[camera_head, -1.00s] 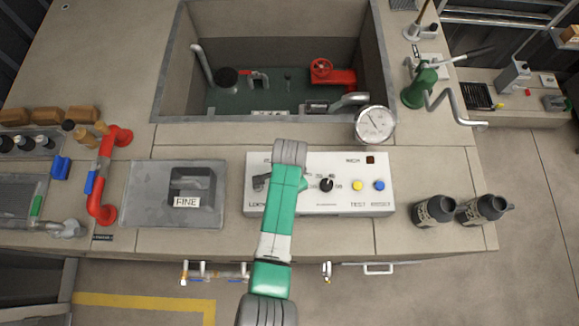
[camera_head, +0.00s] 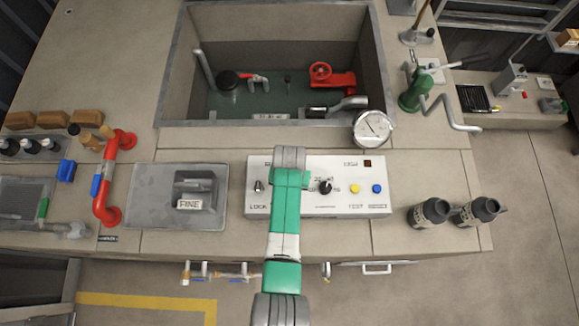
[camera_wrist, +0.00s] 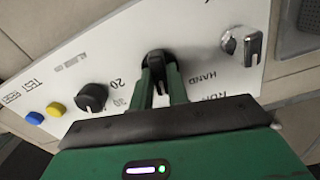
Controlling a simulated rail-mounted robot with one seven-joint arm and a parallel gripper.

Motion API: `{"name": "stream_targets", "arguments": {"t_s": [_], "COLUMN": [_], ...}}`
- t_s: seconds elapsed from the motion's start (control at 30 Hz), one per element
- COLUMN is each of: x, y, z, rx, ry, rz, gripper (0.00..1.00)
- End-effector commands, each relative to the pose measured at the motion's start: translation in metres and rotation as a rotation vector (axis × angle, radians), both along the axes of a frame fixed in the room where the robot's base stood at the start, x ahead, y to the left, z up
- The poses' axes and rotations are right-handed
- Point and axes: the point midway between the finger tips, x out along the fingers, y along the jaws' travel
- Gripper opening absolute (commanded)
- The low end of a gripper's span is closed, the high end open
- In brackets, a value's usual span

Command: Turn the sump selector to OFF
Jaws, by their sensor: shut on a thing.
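The white control panel (camera_head: 345,203) lies on the bench below the sump pit. My gripper (camera_wrist: 160,72) is over the panel, its two green fingers shut on a black selector knob (camera_wrist: 157,58). The word HAND is readable beside this knob in the wrist view, upside down; the other position words are partly hidden by a finger. The knob's pointer direction cannot be made out. In the head view my green and white arm hides the knob and the fingertips.
A silver key switch (camera_head: 259,186) sits left of my arm. A black numbered dial (camera_head: 325,187), a yellow button (camera_head: 351,188) and a blue button (camera_head: 377,188) are to its right. A round gauge (camera_head: 372,128) stands behind the panel; two dark bottles (camera_head: 429,213) stand right.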

Motion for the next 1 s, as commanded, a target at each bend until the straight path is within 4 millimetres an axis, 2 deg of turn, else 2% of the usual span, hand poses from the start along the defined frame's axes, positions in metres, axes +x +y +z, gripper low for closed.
{"name": "stream_targets", "arguments": {"t_s": [0.4,0.93,0.97,1.0], "x": [0.0007,0.0007,0.0008,0.0008], "y": [-0.0002,0.0000,0.0000,0.0000], "z": [0.0009,0.0009,0.0009,0.0009], "rx": [0.000,0.000,0.000,0.000], "ry": [-0.001,-0.001,-0.001,-0.002], "rz": [0.155,0.174,0.174,0.173], "gripper": [0.00,0.00,0.20,0.28]}}
